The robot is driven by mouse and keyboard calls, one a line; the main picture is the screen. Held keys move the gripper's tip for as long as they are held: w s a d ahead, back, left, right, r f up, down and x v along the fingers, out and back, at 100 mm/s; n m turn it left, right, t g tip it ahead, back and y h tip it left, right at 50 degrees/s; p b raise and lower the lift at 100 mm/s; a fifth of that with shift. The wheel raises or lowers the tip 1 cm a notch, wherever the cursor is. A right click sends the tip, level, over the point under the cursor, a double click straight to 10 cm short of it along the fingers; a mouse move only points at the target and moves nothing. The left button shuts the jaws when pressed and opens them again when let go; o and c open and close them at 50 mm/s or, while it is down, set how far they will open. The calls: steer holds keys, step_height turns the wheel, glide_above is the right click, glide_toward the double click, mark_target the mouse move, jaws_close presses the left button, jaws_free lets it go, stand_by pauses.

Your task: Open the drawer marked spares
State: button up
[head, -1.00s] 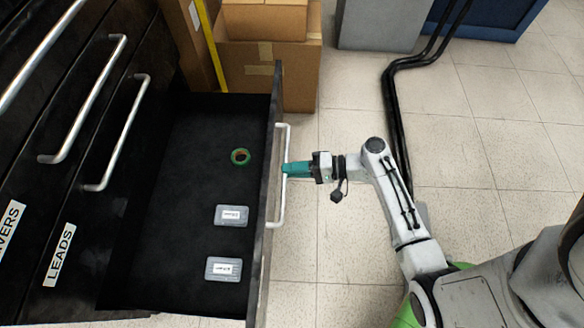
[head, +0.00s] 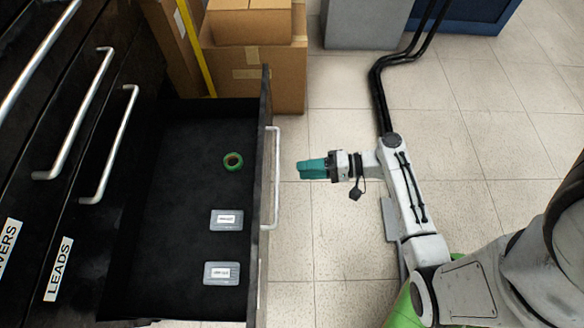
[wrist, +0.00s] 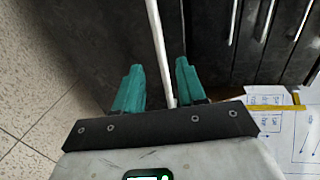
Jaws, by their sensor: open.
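The lowest drawer (head: 185,265) stands pulled well out of the black cabinet. Its bar handle (head: 276,180) is on its outer front; no label on that front shows from here.
Closed drawers above carry bar handles and a LEADS label (head: 58,268); another label ends in VERS (head: 8,240). Cardboard boxes (head: 255,60) stand behind the open drawer. Black cables (head: 378,90) run along the floor.

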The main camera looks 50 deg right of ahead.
steer(key=shift+v, duration=2.15)
steer(key=s+a+f+n+g+h, duration=0.2)
steer(key=s+a+n+g+h, duration=0.25)
steer(key=a+n+g, duration=0.5)
step_height(320, 180, up, 36)
steer(key=s+g+h+p, duration=0.2)
steer(key=h+p, duration=0.3)
steer(key=p, duration=2.4)
steer(key=shift+d+f+n, duration=0.15)
steer(key=shift+f+n, duration=0.05)
steer(key=shift+n, duration=0.25)
steer(key=shift+s, duration=0.1)
